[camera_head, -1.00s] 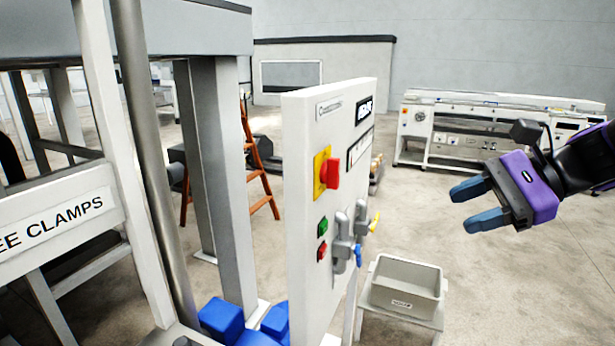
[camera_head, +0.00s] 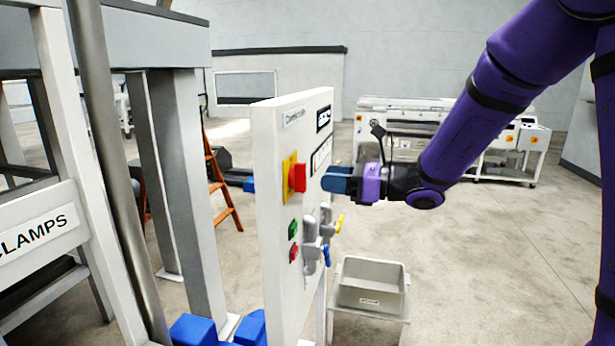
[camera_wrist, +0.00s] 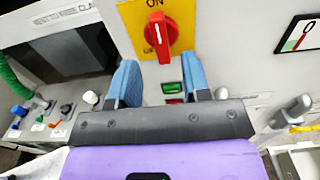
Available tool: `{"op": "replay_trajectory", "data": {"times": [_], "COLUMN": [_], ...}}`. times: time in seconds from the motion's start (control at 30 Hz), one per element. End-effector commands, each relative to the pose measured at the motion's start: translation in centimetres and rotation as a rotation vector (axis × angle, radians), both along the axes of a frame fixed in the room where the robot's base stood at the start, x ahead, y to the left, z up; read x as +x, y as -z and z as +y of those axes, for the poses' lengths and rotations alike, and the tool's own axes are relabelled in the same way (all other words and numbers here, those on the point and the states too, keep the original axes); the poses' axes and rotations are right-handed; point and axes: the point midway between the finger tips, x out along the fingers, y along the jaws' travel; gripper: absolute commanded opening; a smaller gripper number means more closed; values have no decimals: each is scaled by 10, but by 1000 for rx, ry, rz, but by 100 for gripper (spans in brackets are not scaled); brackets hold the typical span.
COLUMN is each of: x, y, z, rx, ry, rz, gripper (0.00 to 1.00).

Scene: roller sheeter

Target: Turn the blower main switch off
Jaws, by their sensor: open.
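A red rotary switch (camera_head: 297,178) sits on a yellow plate (camera_head: 287,172) on the white control panel (camera_head: 279,125). In the wrist view the red switch (camera_wrist: 161,36) has its handle nearly upright, towards the "ON" mark above it. My gripper (camera_head: 335,180) is in front of the panel, just right of the switch in the head view. In the wrist view my gripper (camera_wrist: 158,64) is open and empty. Its blue fingers lie below and either side of the switch, apart from it. No blower label is readable.
A green button (camera_head: 293,229) and a red button (camera_head: 293,253) sit below the switch. Grey levers (camera_head: 312,232) with yellow and blue handles stick out beside them. A grey bin (camera_head: 369,285) stands on a stand at lower right. Machine framing (camera_head: 195,190) stands left.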

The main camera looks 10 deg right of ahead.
Motion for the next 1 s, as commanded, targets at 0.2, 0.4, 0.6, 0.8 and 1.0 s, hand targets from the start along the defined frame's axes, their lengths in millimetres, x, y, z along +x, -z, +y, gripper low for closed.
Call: {"op": "replay_trajectory", "data": {"times": [0.2, 0.4, 0.6, 0.8, 1.0], "x": [13, 19, 20, 20, 20], "y": [0, 0, 0, 0, 0], "z": [33, 47, 50, 50, 50], "rx": [0, -1, 0, 0, 0], "ry": [-2, -1, 0, 0, 0], "rz": [-1, -2, -1, -1, -1], "gripper": [44, 44, 44, 30, 0]}}
